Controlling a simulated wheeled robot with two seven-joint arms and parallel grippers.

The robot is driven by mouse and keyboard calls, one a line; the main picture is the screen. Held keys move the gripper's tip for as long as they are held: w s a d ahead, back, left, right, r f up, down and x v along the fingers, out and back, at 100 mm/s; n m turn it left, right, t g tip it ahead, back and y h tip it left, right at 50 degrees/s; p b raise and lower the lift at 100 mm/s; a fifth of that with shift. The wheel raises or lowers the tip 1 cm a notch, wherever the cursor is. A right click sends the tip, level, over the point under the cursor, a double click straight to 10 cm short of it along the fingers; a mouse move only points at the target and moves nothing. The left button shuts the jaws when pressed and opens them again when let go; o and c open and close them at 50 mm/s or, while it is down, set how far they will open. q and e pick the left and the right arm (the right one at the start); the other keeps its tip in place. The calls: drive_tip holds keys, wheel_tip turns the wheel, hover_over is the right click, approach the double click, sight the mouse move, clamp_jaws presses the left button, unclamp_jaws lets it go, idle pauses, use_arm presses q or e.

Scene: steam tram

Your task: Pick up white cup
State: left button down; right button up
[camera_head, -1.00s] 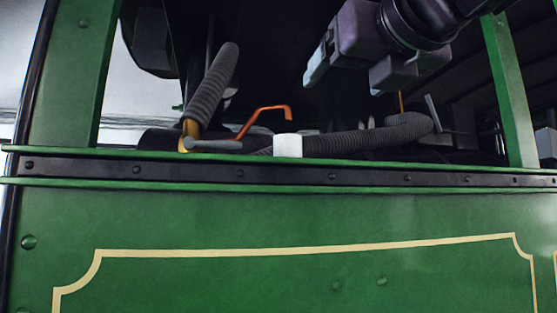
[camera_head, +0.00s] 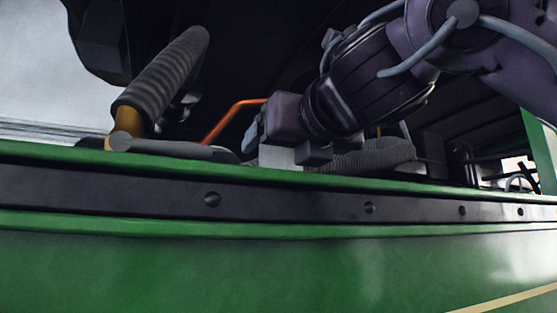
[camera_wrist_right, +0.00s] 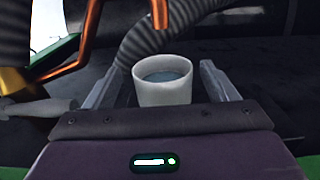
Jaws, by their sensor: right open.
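The white cup (camera_wrist_right: 164,92) stands upright in the right wrist view, with a greyish liquid or dark inside showing at its top. My right gripper (camera_wrist_right: 163,80) is open, with one finger on each side of the cup and a visible gap on the right side. In the head view my right gripper (camera_head: 279,150) is low at the green ledge, and the white cup (camera_head: 277,156) shows only partly behind and below it. My left gripper is not in view.
The green ledge (camera_head: 150,156) of the tram side runs across in front. A ribbed grey hose (camera_head: 365,157) lies behind the gripper. An orange bent rod (camera_head: 232,117) and a ribbed-grip lever (camera_head: 165,80) stand to the left.

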sight(276, 155)
drive_tip(key=p+x, duration=0.1)
drive_tip(key=x, duration=0.2)
drive_tip(key=shift+w, duration=0.25)
drive_tip(key=shift+w+f+p, duration=0.2)
drive_tip(key=shift+w+p, duration=0.1)
drive_tip(key=shift+w, duration=0.15)
drive_tip(key=shift+s, duration=0.2)
drive_tip(key=shift+c, duration=1)
drive_tip(key=c, duration=0.9)
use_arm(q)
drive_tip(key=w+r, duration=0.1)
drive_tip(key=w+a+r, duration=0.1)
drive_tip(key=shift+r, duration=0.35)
use_arm(e)
drive_tip(key=shift+c, duration=0.3)
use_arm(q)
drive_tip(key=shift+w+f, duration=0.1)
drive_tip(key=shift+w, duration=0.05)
use_arm(e)
drive_tip(key=shift+r, duration=0.15)
